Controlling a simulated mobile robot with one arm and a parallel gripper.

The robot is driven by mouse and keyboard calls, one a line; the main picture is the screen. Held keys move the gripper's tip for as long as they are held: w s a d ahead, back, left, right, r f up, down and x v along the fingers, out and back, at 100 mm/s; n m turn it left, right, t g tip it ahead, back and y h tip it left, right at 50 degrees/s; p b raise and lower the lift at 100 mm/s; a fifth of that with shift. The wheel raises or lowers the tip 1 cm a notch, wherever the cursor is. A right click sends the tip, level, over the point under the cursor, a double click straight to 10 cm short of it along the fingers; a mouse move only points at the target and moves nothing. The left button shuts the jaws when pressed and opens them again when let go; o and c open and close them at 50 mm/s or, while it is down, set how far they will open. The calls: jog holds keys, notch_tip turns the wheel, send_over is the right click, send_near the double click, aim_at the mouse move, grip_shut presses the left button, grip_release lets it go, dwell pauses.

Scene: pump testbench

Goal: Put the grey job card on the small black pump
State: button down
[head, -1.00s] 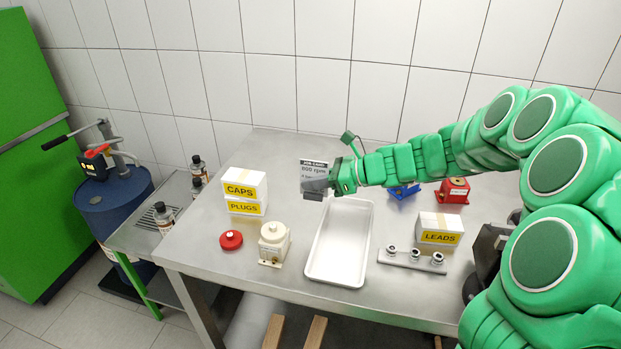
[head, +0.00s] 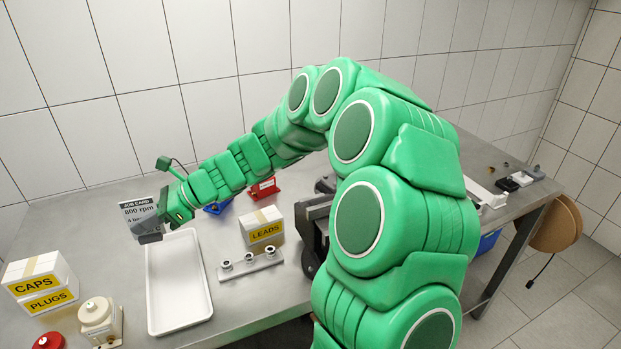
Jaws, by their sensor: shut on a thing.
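The grey job card (head: 138,210) is held upright above the back of the bench, behind the left part of the white tray. Its text "JOB CARD" and "800 rpm" faces me. My gripper (head: 158,221) is shut on the card's right side, and its fingers hide part of the lower text. A dark machine (head: 312,232) stands on the bench right of the LEADS box, partly hidden by my arm. I cannot tell whether it is the small black pump.
The white tray (head: 158,315) lies empty. The LEADS box (head: 262,232) and a metal strip with fittings (head: 250,265) are right of it. Red (head: 263,188) and blue (head: 219,207) parts stand behind. CAPS and PLUGS boxes (head: 40,282) and a cream pump (head: 99,320) are left.

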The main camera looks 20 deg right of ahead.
jog(key=w+d+r+m+t+h, duration=0.1)
jog(key=d+r+m+t+h, duration=0.15)
jog(key=d, duration=0.85)
jog(key=d+r+m+t+h, duration=0.1)
jog(key=d+r+m+t, duration=0.15)
jog(key=d, duration=0.85)
jog(key=w+d+r+m+t+h, duration=0.1)
jog(key=d+m+t, duration=0.3)
jog(key=d, duration=0.7)
jog(key=s+d+r+m+t+h, duration=0.25)
jog(key=s+d+h, duration=0.2)
jog(key=d, duration=0.85)
send_over(334, 177)
jog(key=shift+m+g+y, duration=0.25)
jog(key=shift+m+y, duration=0.15)
jog(key=shift+m, duration=0.05)
jog(key=shift+s+a+f, duration=0.1)
jog(key=shift+a+f, duration=0.05)
jog(key=shift+f, duration=6.05)
jog(key=shift+f, duration=0.15)
